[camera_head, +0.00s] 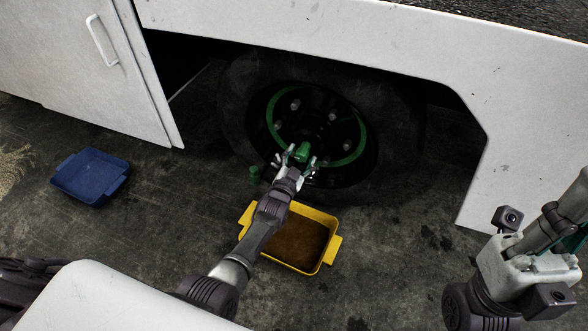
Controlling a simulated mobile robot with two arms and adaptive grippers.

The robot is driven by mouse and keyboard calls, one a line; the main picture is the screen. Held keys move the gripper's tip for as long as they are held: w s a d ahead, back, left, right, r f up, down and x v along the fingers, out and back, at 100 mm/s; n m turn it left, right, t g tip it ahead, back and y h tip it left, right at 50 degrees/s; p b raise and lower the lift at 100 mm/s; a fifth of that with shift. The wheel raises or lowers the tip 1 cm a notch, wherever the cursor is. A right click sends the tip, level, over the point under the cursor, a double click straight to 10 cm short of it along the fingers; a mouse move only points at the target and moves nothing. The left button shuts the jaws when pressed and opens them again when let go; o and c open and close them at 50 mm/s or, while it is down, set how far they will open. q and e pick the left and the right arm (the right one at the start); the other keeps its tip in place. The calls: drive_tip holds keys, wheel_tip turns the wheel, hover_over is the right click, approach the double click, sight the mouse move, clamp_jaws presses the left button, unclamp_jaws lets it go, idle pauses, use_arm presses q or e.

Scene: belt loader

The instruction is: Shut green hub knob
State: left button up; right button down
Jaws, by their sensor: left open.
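The green hub knob (302,152) shows at the lower part of the black wheel hub, inside a green ring (359,140) on the wheel (245,110). My left gripper (296,158) is open, with its fingers around or just in front of the knob. I cannot tell whether they touch it. Part of the knob is hidden by the fingers. My right arm is at the lower right, and its fingers are not clearly seen.
A yellow tray (329,252) with brown contents stands on the floor below the wheel, partly behind my left arm. A small green piece (255,173) is by the tyre. A blue tray (91,176) lies at left. A white cabinet door (75,70) stands open at left. White bodywork (350,38) overhangs the wheel.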

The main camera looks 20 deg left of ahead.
use_arm(q)
drive_tip(key=s, duration=1.1)
drive_tip(key=shift+s+a, duration=0.15)
drive_tip(key=shift+a, duration=0.05)
